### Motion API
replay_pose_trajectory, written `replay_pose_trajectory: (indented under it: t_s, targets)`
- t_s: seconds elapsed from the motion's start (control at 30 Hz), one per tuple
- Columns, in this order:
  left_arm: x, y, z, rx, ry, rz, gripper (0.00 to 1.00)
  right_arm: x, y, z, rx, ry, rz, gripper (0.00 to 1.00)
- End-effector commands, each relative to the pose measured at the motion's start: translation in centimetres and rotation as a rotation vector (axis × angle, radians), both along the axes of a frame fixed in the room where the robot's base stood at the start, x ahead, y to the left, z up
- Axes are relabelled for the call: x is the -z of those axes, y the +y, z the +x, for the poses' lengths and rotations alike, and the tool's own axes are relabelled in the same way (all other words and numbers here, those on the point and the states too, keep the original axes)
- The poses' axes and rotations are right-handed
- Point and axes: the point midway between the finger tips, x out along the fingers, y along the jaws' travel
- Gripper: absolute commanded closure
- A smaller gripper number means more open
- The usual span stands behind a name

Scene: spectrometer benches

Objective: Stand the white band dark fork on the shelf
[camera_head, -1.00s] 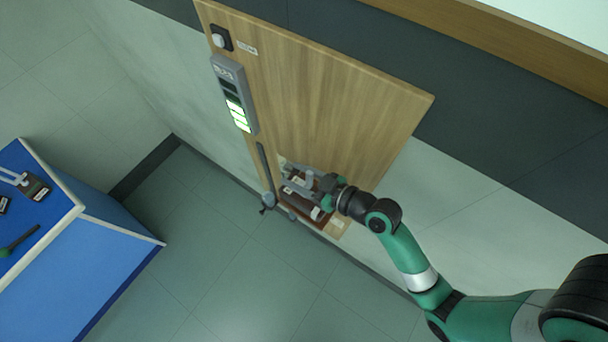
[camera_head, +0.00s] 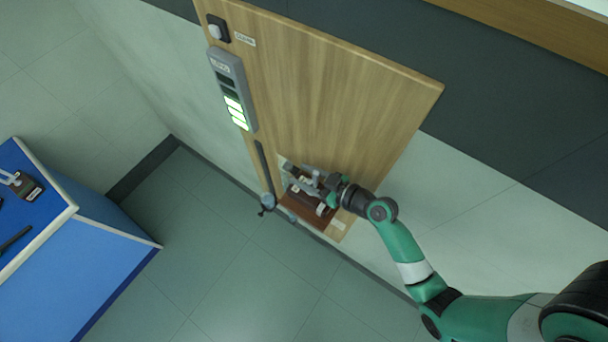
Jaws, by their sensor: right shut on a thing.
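My right gripper (camera_head: 312,181) is at the brown shelf (camera_head: 296,208) low on the wooden panel. It is shut on what looks like the white band dark fork (camera_head: 296,189), a small dark piece with a pale patch. The fingers and wrist hide much of it. It is low over the shelf or on it; I cannot tell whether it touches. A white patch (camera_head: 321,209) shows on a dark piece just below the wrist. My left gripper is not in view.
The wooden panel carries a grey unit with lit green bars (camera_head: 232,92) and a black switch (camera_head: 217,29). At left, a blue bench (camera_head: 84,255) holds a dark block with pale prongs (camera_head: 27,188) and a dark rod (camera_head: 15,240).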

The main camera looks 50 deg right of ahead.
Motion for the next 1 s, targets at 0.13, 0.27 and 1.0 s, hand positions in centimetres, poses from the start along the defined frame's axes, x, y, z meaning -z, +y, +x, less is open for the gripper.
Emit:
replay_pose_trajectory:
  t_s: [0.13, 0.27, 1.0]
  targets:
    - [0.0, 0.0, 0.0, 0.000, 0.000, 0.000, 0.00, -0.1, 0.0, 0.0, 0.000, -0.002, -0.001, 1.00]
    - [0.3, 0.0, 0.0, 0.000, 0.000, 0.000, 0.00, 0.3, 0.0, 0.0, 0.000, 0.000, 0.000, 0.44]
    - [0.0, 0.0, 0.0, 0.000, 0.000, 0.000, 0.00, -0.4, -0.3, -1.5, 0.004, 0.002, 0.000, 0.18]
